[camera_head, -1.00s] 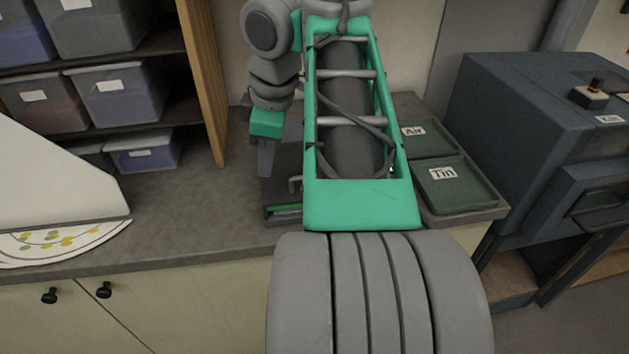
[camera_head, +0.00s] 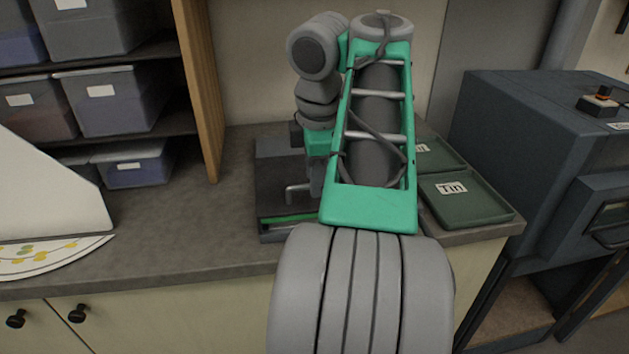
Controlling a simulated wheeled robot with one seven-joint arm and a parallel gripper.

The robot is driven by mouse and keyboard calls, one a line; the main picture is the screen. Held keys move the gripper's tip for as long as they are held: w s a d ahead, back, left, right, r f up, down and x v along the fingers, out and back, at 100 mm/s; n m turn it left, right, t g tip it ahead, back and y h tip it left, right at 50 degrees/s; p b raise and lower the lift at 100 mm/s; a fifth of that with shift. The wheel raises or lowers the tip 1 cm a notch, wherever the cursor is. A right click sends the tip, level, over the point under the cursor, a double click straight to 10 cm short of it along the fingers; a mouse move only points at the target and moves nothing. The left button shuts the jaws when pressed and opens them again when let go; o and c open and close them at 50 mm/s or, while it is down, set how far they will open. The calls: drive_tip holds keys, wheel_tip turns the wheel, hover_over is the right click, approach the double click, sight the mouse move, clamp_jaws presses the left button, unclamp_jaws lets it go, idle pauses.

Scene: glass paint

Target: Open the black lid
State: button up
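The black lid (camera_head: 275,165) is the dark, flat top of a low box on the counter. A light grey handle (camera_head: 297,188) stands near its front, and a green strip (camera_head: 280,219) shows along the front edge below it. The lid looks down on the box. My gripper (camera_head: 316,182) points downward over the right part of the lid, close to the handle. My own green arm link covers part of the gripper and the box's right side. I cannot tell whether the fingers touch the handle or how far apart they are.
Green trays, one labelled Tin (camera_head: 467,198), lie right of the box. A dark blue kiln-like cabinet (camera_head: 530,150) stands further right. A wooden shelf side (camera_head: 198,90) and storage bins are at back left. A white angled board (camera_head: 45,190) stands at left; the counter (camera_head: 180,225) between is clear.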

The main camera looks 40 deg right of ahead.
clamp_jaws()
idle(1.4)
